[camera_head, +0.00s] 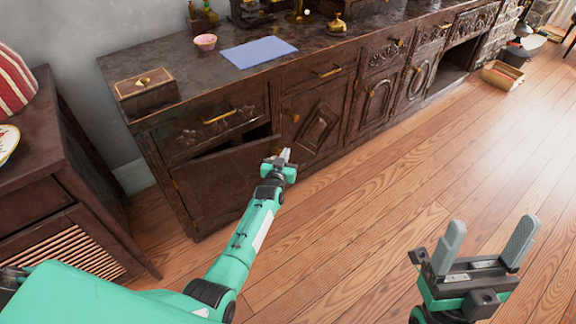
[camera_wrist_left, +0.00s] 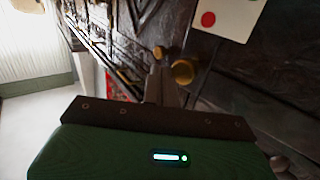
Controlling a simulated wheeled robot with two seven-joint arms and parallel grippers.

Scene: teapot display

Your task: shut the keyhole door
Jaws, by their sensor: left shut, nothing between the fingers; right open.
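The keyhole door (camera_head: 215,185) is the plain dark panel at the left end of the sideboard. It stands ajar, with a dark gap along its top edge under the drawer; I cannot make out a keyhole on it. My left gripper (camera_head: 286,156) is shut and empty at the door's right, free edge; I cannot tell whether it touches. In the left wrist view the shut fingers (camera_wrist_left: 163,82) are beside a round brass knob (camera_wrist_left: 183,71). My right gripper (camera_head: 487,243) is open and empty over the floor at lower right.
The sideboard (camera_head: 150,125) carries a wooden box (camera_head: 146,92), a pink bowl (camera_head: 205,41) and a blue mat (camera_head: 260,51). A carved diamond door (camera_head: 318,128) is right of the gap. A dark cabinet (camera_head: 35,195) stands at left.

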